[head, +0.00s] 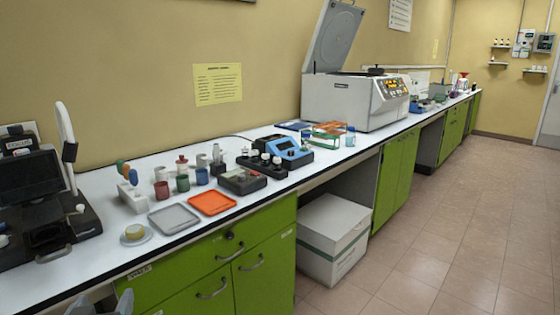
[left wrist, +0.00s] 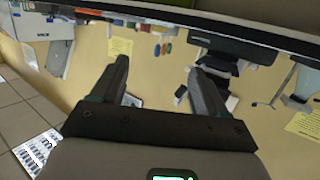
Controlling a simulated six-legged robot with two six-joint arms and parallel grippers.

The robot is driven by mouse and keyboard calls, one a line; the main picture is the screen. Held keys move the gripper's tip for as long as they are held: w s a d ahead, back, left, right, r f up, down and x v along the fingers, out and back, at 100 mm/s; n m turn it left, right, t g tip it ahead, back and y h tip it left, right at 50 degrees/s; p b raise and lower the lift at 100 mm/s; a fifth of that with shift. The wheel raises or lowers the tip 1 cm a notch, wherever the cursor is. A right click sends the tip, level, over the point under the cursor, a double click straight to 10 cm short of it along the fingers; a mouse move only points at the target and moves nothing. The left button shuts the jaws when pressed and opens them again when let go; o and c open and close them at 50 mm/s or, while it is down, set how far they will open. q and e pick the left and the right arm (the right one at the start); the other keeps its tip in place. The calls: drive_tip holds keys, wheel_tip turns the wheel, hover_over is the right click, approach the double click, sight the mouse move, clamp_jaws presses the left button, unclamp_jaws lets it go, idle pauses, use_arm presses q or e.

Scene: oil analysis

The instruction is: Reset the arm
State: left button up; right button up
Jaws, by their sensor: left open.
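My left gripper (head: 108,304) shows only as grey finger tips at the bottom left edge of the head view, low in front of the green cabinets. In the left wrist view my left gripper (left wrist: 160,68) has its two dark fingers spread wide, with nothing between them. That view looks upside down, with the yellow wall behind the fingers and the bench things along the top. The gripper is apart from every object on the bench. My right gripper is in neither view.
The white bench (head: 110,253) carries a grey tray (head: 174,218), an orange tray (head: 212,203), several small cups and a blue device (head: 290,151). A large open-lidded machine (head: 352,100) stands farther back. A white box (head: 333,235) sits under the bench. The tiled floor (head: 440,250) at right is clear.

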use_arm(q)
drive_tip(key=d+f+m+g+h, duration=0.2)
drive_tip(key=d+f+g, duration=0.15)
drive_tip(key=f, duration=0.95)
drive_tip(key=d+f+m+g+h, duration=0.1)
drive_tip(key=d+f+g+h, duration=0.3)
drive_tip(key=f, duration=0.9)
drive_tip(key=s+d+f+g+h, duration=0.1)
drive_tip(key=s+d+f+g, duration=0.2)
drive_tip(key=s+d+f, duration=0.5)
drive_tip(key=s+d+f+g+h, duration=0.2)
drive_tip(key=s+d+f+g, duration=0.25)
drive_tip(key=s+f, duration=0.45)
wheel_tip(320, 180, up, 16)
drive_tip(key=n+p, duration=0.1)
drive_tip(key=p, duration=1.4)
drive_tip(key=shift+s+d+t, duration=0.3)
drive_tip(key=shift+s+d, duration=0.05)
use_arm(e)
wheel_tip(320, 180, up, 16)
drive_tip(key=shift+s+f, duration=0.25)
